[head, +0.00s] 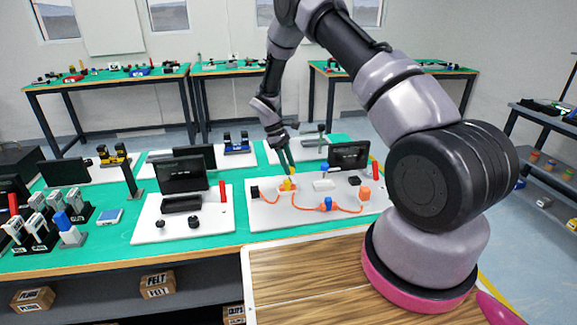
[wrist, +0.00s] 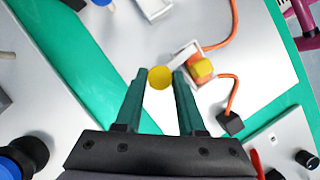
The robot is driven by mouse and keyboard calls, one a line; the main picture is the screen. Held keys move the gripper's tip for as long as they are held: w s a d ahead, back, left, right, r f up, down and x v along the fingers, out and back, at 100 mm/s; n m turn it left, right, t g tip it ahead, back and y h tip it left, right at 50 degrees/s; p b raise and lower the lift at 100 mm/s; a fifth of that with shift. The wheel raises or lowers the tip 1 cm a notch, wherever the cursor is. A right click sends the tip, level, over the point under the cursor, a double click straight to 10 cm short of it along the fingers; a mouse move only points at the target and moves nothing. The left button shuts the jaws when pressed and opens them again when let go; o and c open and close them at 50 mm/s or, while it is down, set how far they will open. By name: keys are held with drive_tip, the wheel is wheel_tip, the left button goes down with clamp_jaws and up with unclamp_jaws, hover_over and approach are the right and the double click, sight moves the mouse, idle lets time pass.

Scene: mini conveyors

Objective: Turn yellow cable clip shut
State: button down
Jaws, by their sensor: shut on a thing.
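The yellow cable clip (head: 288,185) is on the white board, near its left end. In the wrist view it shows as a yellow block (wrist: 202,68) in a pale frame, with the orange cable (wrist: 220,42) leading to it. My gripper (head: 292,174) reaches down at the clip. In the wrist view its green fingers (wrist: 160,80) are shut on a round yellow knob (wrist: 159,78), beside the yellow block. A pale bar seems to run from the knob toward the frame. I cannot tell how far the clip is turned.
A blue clip (head: 328,203), an orange block (head: 364,192) and a black block (head: 255,192) sit along the cable on the same board. A dark screen (head: 349,156) stands at its back. Another board (head: 150,228) with a black screen (head: 182,174) is to the left.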

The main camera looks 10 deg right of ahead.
idle(0.4)
drive_tip(key=c, duration=0.5)
unclamp_jaws()
drive_tip(key=shift+r, duration=0.1)
drive_tip(key=v, duration=1)
drive_tip(key=shift+w+r, duration=0.15)
drive_tip(key=shift+r, duration=0.15)
